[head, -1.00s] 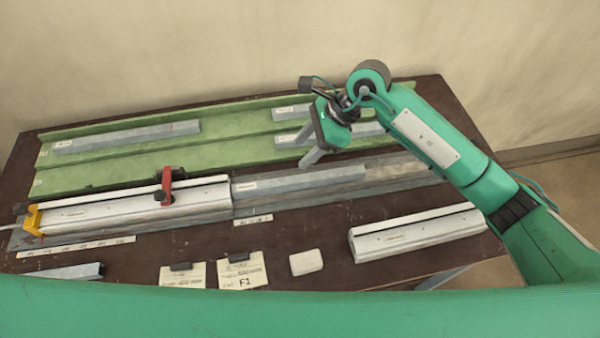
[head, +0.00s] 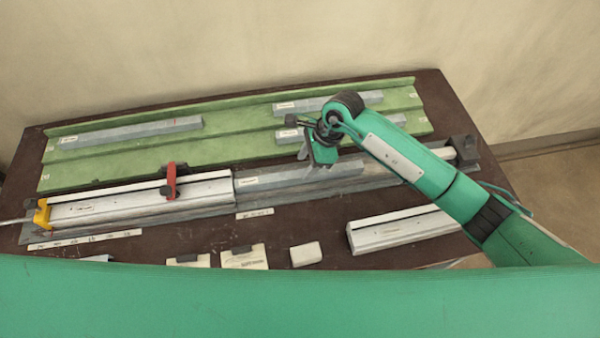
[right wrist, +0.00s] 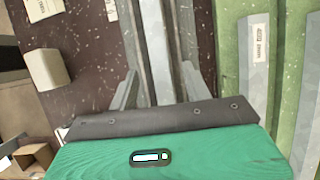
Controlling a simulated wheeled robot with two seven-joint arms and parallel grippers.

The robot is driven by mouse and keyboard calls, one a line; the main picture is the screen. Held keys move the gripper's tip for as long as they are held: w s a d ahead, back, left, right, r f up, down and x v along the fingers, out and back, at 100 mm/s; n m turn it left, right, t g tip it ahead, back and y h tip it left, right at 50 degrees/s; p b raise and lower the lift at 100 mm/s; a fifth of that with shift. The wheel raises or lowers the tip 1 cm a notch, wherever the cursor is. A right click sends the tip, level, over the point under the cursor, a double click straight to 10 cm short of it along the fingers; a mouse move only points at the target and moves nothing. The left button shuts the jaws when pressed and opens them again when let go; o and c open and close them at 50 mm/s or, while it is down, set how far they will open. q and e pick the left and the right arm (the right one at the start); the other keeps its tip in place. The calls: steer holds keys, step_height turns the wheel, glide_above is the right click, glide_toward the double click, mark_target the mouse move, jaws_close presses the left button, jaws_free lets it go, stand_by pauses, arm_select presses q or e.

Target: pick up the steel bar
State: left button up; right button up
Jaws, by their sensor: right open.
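A long grey steel bar (head: 290,179) lies in the clamp bed, with its left end by the pale slotted profile (head: 130,201). My right gripper (head: 318,153) is open over the bar's right part. In the right wrist view, the bar (right wrist: 156,45) runs lengthwise between the two spread fingers of the right gripper (right wrist: 158,75), with gaps on both sides. I cannot tell how far the fingertips are above it. Part of the bar is hidden behind the gripper and arm. My left gripper is not in view.
A green tray (head: 95,165) with several grey bars lies behind the bed. A red clamp (head: 171,182) and a yellow stop (head: 42,214) sit on the left profile. A loose pale profile (head: 400,232), a white block (head: 305,254) and cards (head: 244,258) lie in front.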

mark_target(300, 173)
steer(key=p+x, duration=0.1)
steer(key=x, duration=0.2)
steer(key=shift+d+f, duration=0.1)
steer(key=shift+f, duration=0.35)
jaws_close()
steer(key=shift+r, duration=0.1)
